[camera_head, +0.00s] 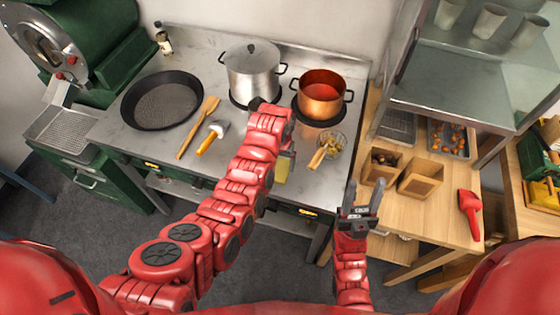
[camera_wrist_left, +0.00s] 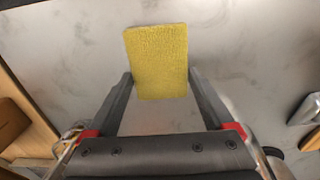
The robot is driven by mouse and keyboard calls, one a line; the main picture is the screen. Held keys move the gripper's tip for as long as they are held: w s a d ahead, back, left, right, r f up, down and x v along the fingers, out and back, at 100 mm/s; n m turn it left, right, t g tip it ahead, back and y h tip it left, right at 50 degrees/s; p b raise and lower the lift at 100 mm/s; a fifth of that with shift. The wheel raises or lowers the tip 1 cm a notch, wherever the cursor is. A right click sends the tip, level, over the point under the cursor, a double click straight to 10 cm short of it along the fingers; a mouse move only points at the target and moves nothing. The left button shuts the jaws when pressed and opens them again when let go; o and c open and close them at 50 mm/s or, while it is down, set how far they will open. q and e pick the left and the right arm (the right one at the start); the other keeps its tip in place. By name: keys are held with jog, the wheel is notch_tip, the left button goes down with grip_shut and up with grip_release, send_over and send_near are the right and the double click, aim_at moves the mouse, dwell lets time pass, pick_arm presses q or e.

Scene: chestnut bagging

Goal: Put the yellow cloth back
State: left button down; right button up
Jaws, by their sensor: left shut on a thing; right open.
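A yellow cloth (camera_wrist_left: 157,58) is between the fingertips of my left gripper (camera_wrist_left: 161,82), which is shut on it. In the left wrist view the cloth reaches beyond the fingertips, with grey metal behind it. In the head view a part of the cloth (camera_head: 282,172) shows beside my red left arm, near the front of the steel counter (camera_head: 150,148). I cannot tell whether the cloth touches the counter. My right gripper (camera_head: 361,204) is open and empty, near the left edge of the wooden table (camera_head: 445,227).
A copper pot (camera_head: 321,92), a lidded steel pot (camera_head: 252,75) and a black pan (camera_head: 162,100) stand at the counter's back. A basket with a wooden handle (camera_head: 331,146) is right of the cloth. Wooden boxes (camera_head: 421,180) and a red scoop (camera_head: 470,212) are on the table.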

aim_at(280, 165)
pick_arm(q)
grip_release()
jog(key=shift+w+r+b, duration=0.15)
jog(key=shift+r+b, duration=0.35)
jog(key=shift+r, duration=0.05)
notch_tip(280, 165, up, 4)
jog(key=shift+f+b, duration=0.1)
jog(key=shift+b, duration=0.85)
notch_tip(280, 165, up, 7)
jog(key=p, duration=0.5)
jog(key=shift+p, duration=0.3)
jog(key=shift+s+a, duration=0.1)
jog(key=shift+s, duration=0.15)
